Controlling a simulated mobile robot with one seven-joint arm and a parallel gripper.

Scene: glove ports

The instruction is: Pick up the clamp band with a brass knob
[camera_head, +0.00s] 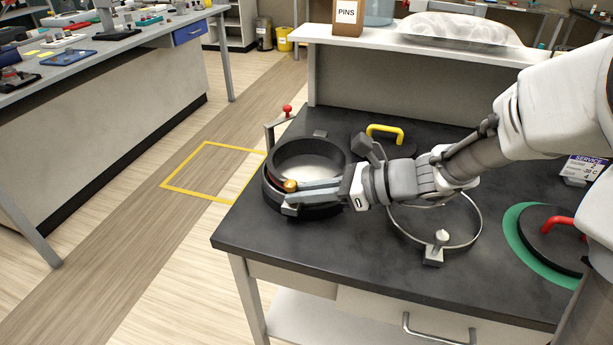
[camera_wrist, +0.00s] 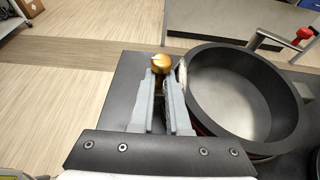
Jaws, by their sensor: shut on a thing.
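The clamp band with a brass knob (camera_head: 290,185) is at the black ring port at the left of the bench. Its knob also shows in the wrist view (camera_wrist: 160,63), just beyond my fingertips. My gripper (camera_head: 296,194) reaches in from the right, low at the near side of the port. Its fingers (camera_wrist: 161,80) are shut on the clamp band at the knob. Most of the band is hidden by the fingers and the port wall, so I cannot tell whether it sits around the port or is lifted.
A second clamp band with a grey knob (camera_head: 436,243) lies on the bench under my arm. A black lid with a yellow handle (camera_head: 385,130) is behind, and one with a red handle (camera_head: 560,228) is at right. A red-tipped lever (camera_head: 286,110) stands beside the port.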

